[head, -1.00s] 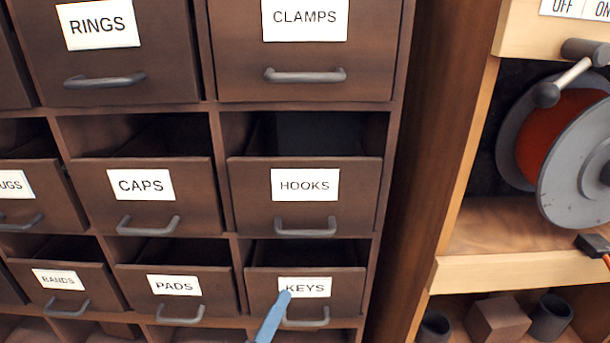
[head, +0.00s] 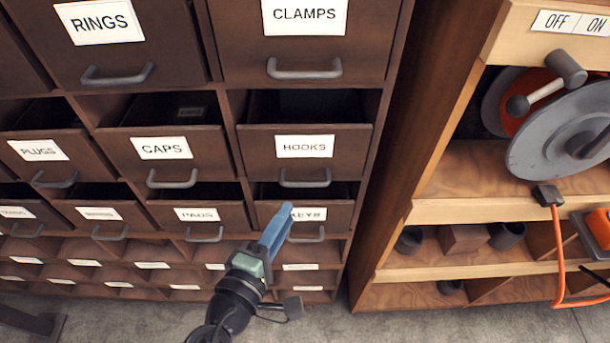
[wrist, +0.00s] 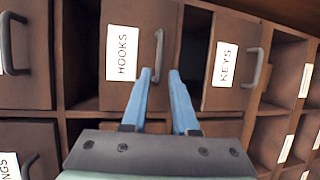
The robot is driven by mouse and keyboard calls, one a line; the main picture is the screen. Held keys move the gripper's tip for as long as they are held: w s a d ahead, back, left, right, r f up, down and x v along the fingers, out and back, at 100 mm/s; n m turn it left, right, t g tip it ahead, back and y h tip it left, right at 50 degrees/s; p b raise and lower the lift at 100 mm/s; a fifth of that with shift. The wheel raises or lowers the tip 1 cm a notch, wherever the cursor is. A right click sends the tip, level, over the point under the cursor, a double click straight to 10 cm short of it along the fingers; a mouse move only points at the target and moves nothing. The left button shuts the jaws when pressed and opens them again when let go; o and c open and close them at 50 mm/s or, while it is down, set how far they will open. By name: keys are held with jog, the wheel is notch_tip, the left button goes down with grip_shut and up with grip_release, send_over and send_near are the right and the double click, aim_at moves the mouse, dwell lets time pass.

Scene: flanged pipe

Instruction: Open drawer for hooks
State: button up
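The HOOKS drawer (head: 305,151) is in the right column of the brown cabinet, with a white label and a grey bar handle (head: 305,181). A dark gap shows above its front. In the wrist view the HOOKS drawer (wrist: 139,35) appears turned sideways, its handle (wrist: 158,55) just beyond and between my fingertips. My gripper (head: 289,207) has blue fingers and is in front of the KEYS drawer, just below the HOOKS handle in the head view. In the wrist view my gripper (wrist: 160,73) is open and empty, with a clear gap between its fingers. Contact with the handle is not visible.
The KEYS drawer (head: 338,217) is directly below, partly hidden by my gripper. The CAPS drawer (head: 163,150) is at left and the CLAMPS drawer (head: 312,35) above. A wooden shelf unit (head: 455,211) with a cable reel (head: 570,135) stands at right. Floor shows below.

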aim_at(305, 183)
jog(key=p+x, duration=0.1)
jog(key=x, duration=0.9)
jog(key=shift+w+d+p, duration=0.1)
jog(key=shift+w+p, duration=0.05)
jog(key=shift+p, duration=0.25)
grip_shut()
dwell(0.8)
